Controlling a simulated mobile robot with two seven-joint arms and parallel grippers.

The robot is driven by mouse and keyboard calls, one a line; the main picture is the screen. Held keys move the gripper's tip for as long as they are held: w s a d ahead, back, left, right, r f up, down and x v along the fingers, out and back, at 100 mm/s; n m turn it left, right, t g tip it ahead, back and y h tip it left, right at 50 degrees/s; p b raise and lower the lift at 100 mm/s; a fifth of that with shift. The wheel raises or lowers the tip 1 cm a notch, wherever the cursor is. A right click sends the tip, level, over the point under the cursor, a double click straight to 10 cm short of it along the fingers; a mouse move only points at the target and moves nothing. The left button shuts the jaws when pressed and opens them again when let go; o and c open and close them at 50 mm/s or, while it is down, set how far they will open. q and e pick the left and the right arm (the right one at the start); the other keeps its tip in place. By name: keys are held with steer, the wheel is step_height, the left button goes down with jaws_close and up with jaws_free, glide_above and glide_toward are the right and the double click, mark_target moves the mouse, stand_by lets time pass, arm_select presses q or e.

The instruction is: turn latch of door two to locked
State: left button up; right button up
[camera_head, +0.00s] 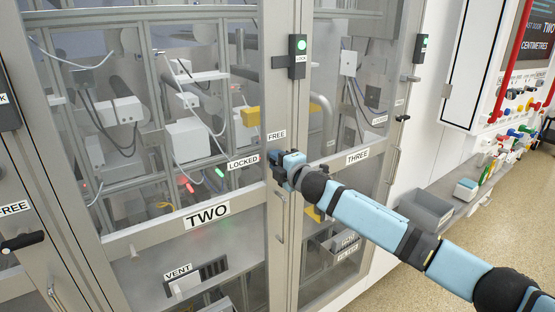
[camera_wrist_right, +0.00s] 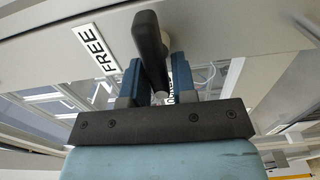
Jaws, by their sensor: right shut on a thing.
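Door two (camera_head: 208,216) is a framed clear panel with a "TWO" label, and it looks closed. Its black latch handle (camera_wrist_right: 149,35) shows in the wrist view between the two blue fingers of my right gripper (camera_wrist_right: 156,78), which is shut on it. In the head view my right gripper (camera_head: 281,166) is at the door's right edge and hides most of the latch. The "FREE" label (camera_head: 276,135) is above the gripper and the "LOCKED" label (camera_head: 243,162) is to its left. I cannot tell the handle's exact angle. My left gripper is not in view.
A lock box (camera_head: 298,55) with a green lamp is on the frame above. Door three (camera_head: 357,156) is to the right, behind my right arm. Another black latch handle (camera_head: 22,242) is at the far left. A grey bin (camera_head: 426,210) sits on the right shelf.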

stand_by(0.5)
steer(key=o, duration=0.7)
steer(key=shift+o, duration=0.2)
steer(key=b+v, duration=0.2)
steer(key=v, duration=1.1)
steer(key=shift+s+d, duration=0.2)
steer(key=shift+s, duration=0.15)
